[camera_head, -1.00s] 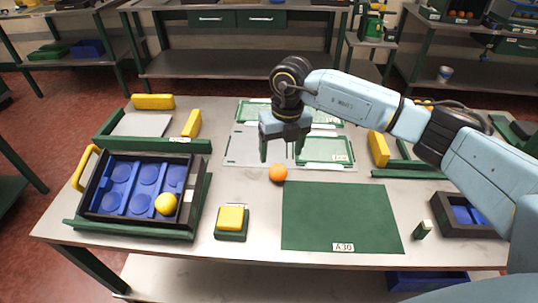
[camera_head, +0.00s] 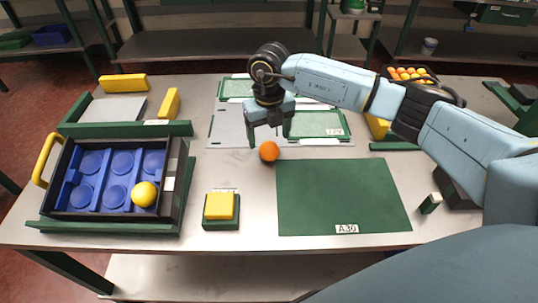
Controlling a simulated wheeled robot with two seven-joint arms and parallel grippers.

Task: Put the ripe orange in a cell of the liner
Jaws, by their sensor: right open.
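An orange fruit (camera_head: 269,151) lies on the grey table near the back edge of the green mat. My right gripper (camera_head: 268,137) points down just behind and above it, with its fingers apart and nothing held. I cannot tell whether a finger touches the fruit. The blue liner (camera_head: 103,177) sits in a black crate (camera_head: 171,205) with a yellow handle at the left. Its front right cell holds a yellow fruit (camera_head: 145,194); the other cells look empty. My left gripper is not in view.
A green mat (camera_head: 342,197) labelled A30 covers the middle right of the table. A yellow block on a green base (camera_head: 220,207) stands between crate and mat. Green-framed panels (camera_head: 230,125) lie behind the fruit. A crate of oranges (camera_head: 409,76) stands at the back right.

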